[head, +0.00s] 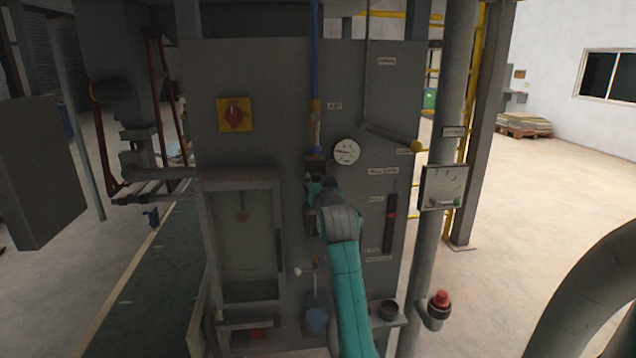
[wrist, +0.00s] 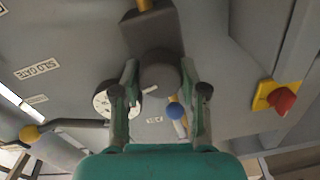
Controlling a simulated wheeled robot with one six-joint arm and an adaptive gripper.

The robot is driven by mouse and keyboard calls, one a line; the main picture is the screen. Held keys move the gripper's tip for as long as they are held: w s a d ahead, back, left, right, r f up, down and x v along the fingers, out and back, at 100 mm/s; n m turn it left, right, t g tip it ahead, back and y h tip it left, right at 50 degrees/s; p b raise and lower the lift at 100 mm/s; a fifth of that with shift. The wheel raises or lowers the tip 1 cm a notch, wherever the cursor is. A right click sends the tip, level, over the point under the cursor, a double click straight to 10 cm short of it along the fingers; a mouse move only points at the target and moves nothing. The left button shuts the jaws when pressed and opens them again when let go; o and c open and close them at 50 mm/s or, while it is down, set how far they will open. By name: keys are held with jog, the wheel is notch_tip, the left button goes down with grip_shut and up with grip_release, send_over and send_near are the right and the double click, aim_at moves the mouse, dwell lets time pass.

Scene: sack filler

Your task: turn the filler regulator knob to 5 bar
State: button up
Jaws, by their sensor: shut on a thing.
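The regulator knob (wrist: 160,75) is a dark grey round knob below a dark body (wrist: 152,30) in the wrist view. My gripper (wrist: 160,92) has one finger on each side of it and is shut on it. In the head view my gripper (head: 318,188) is at the panel, under the blue pipe, and hides the knob. The round white pressure gauge (head: 346,151) is just right of and above my gripper. Its needle lies roughly level, but its figures are too small to read. In the wrist view the gauge (wrist: 104,102) is partly covered by the left finger.
A yellow plate with a red rotary switch (head: 234,115) is on the panel's upper left. A lever with a yellow ball end (head: 416,146) sticks out at right. A blue-ended handle (wrist: 175,111) shows close to the right finger. A framed door (head: 242,245) stands at lower left.

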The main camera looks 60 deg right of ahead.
jog(key=m, duration=0.9)
jog(key=shift+f+m, duration=0.1)
jog(key=shift+m, duration=0.3)
jog(key=m, duration=0.4)
jog(key=shift+m, duration=0.4)
jog(key=m, duration=0.5)
jog(key=shift+f+h, duration=0.15)
jog(key=shift+h, duration=0.15)
jog(key=o, duration=1.1)
jog(key=shift+o, duration=0.2)
